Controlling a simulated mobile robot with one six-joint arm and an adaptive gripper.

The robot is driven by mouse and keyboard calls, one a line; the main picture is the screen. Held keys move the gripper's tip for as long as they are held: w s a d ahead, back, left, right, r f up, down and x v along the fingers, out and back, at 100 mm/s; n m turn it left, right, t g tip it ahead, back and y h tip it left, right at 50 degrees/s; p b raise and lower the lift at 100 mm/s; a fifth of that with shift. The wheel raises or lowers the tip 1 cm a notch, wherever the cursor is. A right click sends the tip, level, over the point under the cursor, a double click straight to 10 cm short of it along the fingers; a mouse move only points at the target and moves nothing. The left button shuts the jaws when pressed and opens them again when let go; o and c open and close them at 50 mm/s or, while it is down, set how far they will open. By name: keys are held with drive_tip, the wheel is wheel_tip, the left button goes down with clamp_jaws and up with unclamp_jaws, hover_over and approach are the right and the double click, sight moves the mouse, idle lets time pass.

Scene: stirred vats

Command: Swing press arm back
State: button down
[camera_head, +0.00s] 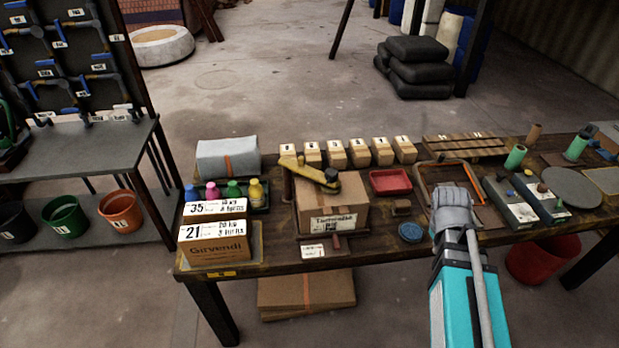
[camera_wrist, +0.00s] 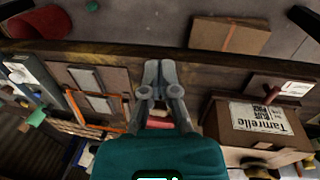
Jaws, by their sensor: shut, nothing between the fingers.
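The press arm (camera_head: 309,173) is a yellow bar with a dark round head at its right end. It runs from a post on the left out over a labelled cardboard box (camera_head: 332,205) on the bench. In the wrist view, part of the yellow arm (camera_wrist: 284,158) shows at the lower right, beyond the box (camera_wrist: 255,128). My gripper (camera_head: 450,190) is shut and empty, over the bench's front part, well right of the box and apart from the press arm. In the wrist view my gripper's fingers (camera_wrist: 160,67) lie together. The press arm's pivot is partly hidden.
A red tray (camera_head: 391,182) and a blue round pad (camera_head: 411,232) lie between the box and my gripper. Several small wooden blocks (camera_head: 357,152) line the back. Stacked cartons (camera_head: 215,238) and coloured bottles (camera_head: 233,190) stand left. Grey devices (camera_head: 510,203) lie right of my gripper.

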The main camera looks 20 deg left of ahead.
drive_tip(key=a+r+n+t, duration=0.2)
drive_tip(key=a+n, duration=0.5)
drive_tip(key=a, duration=0.4)
drive_tip(key=w+a+r+n+t+p, duration=0.1)
drive_tip(key=a+r+n+t, duration=0.1)
drive_tip(key=a+n, duration=0.5)
drive_tip(key=w+a+r+n+t+h+p, duration=0.1)
drive_tip(key=a+n, duration=0.6)
drive_tip(key=a, duration=0.7)
drive_tip(key=shift+a+r+t, duration=0.3)
drive_tip(key=shift+r+t, duration=0.2)
drive_tip(key=shift+r, duration=0.05)
drive_tip(key=s+a+r+n+t, duration=0.1)
drive_tip(key=s+a+n, duration=0.1)
drive_tip(key=a, duration=0.3)
drive_tip(key=s+a+r+n+y+p, duration=0.1)
drive_tip(key=a+n, duration=0.3)
drive_tip(key=a, duration=0.1)
drive_tip(key=shift+s+a+r+t, duration=0.15)
drive_tip(key=shift+s+a+t, duration=0.25)
drive_tip(key=shift+w, duration=0.1)
